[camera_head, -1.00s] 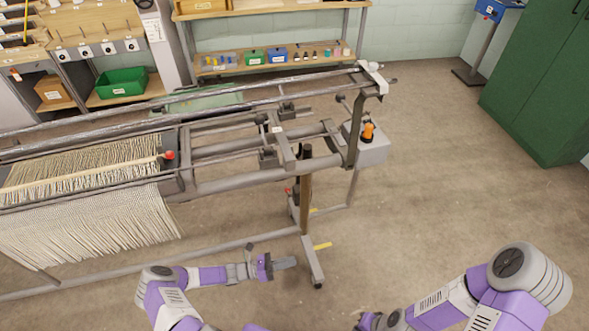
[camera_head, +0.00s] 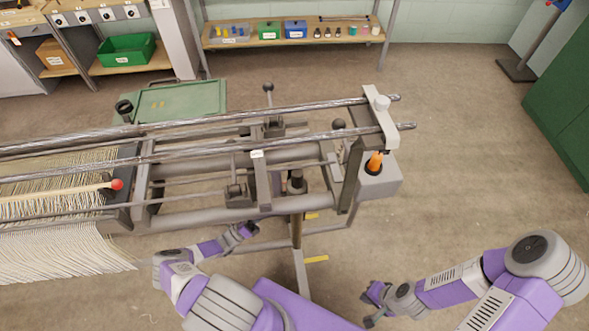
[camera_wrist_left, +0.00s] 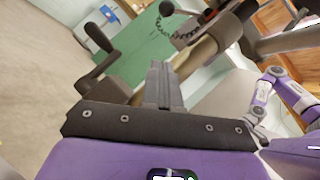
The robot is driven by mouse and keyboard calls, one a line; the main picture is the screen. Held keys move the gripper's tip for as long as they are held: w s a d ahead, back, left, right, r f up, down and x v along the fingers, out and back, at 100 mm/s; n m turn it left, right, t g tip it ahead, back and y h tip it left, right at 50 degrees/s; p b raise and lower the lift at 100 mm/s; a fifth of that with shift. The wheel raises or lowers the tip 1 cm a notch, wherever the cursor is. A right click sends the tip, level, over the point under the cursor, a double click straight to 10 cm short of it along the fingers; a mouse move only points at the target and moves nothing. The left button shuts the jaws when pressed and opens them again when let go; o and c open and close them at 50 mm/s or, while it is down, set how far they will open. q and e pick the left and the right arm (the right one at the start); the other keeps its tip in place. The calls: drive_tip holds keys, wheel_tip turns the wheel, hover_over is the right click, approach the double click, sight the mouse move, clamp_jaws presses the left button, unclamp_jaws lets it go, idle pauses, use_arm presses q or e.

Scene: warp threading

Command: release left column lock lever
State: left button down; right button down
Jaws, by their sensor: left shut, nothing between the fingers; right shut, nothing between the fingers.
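The loom's grey frame (camera_head: 190,220) runs in from the left. I cannot tell which is the left column lock lever. My left gripper (camera_head: 248,230) is shut and empty, just in front of the lower front rail. In the left wrist view its closed fingers (camera_wrist_left: 163,85) point at the frame, with a dark crank-like lever (camera_wrist_left: 101,62) to their left, apart from them. My right gripper (camera_head: 368,308) is shut and empty, low in front of the loom's right end.
Cream warp threads (camera_head: 50,258) hang at the left. A yellow pedal (camera_head: 316,259) is near the floor.

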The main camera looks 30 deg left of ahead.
use_arm(q)
drive_tip(key=x, duration=0.9)
drive_tip(key=shift+w+d+r, duration=0.1)
drive_tip(key=shift+d+r, duration=0.2)
drive_tip(key=shift+d, duration=0.05)
drive_tip(key=shift+w+a+r+b, duration=0.15)
drive_tip(key=shift+w+a+r, duration=0.1)
drive_tip(key=shift+w+r, duration=0.45)
drive_tip(key=shift+w+a+r+b, duration=0.15)
drive_tip(key=shift+w+a+r, duration=0.1)
drive_tip(key=shift+w+r, duration=0.45)
drive_tip(key=shift+s+a+r+h, duration=0.1)
drive_tip(key=shift+h, duration=0.2)
